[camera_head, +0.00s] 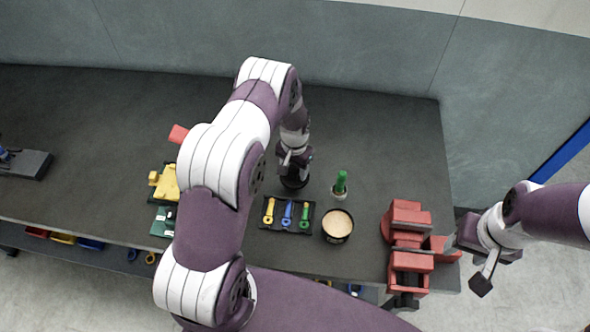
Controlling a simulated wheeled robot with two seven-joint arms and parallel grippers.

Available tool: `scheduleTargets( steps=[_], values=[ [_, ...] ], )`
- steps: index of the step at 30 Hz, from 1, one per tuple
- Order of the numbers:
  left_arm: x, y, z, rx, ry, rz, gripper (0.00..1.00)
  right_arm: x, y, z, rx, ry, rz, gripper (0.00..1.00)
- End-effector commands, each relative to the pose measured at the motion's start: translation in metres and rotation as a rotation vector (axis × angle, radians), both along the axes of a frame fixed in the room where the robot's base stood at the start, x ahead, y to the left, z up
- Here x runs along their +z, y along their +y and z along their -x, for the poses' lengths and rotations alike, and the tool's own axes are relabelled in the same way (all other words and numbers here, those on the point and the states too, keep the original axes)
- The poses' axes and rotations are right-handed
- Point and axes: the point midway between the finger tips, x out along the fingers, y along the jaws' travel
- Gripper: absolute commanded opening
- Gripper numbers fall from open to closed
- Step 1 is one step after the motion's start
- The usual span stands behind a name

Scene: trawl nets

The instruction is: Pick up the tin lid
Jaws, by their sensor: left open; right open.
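A dark round object (295,183), which looks like the tin lid, lies on the dark tabletop directly below my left gripper (293,163). The gripper points down over it and is open; its fingers cover part of the object, and I cannot tell whether they touch it. An open round tin (337,224) with a dark rim and pale beige contents stands on the table to the right and nearer the front. My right gripper (471,263) is open and empty, off the table's right edge beside the red vise.
A black tray (270,228) with yellow, blue and green tools sits left of the tin. A green-handled item (341,182) stands close right of the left gripper. The red vise (408,238) is at the right front. The table's back right is clear.

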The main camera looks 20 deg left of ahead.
Motion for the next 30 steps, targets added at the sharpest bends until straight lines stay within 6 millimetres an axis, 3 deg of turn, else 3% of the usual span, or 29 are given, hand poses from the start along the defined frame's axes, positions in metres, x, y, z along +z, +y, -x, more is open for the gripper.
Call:
scheduleTargets(
  steps=[8, 12, 13, 23, 30],
  values=[
    [-0.006, 0.0, 0.0, 0.0, -0.002, 0.0, 0.52, 0.001, 0.0, 0.0, 0.0, 0.001, 0.0, 0.5],
    [-0.006, 0.0, 0.0, 0.0, -0.002, 0.0, 0.07, 0.001, 0.0, 0.0, 0.0, 0.001, 0.0, 0.5],
    [-0.006, 0.0, 0.0, 0.0, -0.002, 0.0, 0.0, 0.001, 0.0, 0.0, 0.0, 0.001, 0.0, 0.5],
    [0.001, 0.0, -0.002, 0.0, -0.004, 0.0, 0.0, -0.003, 0.0, 0.0, 0.0, 0.001, 0.0, 0.5],
    [0.055, 0.0, -0.002, 0.0, -0.007, -0.001, 0.0, -0.023, 0.0, 0.0, 0.0, 0.001, 0.0, 0.5]
  ],
)
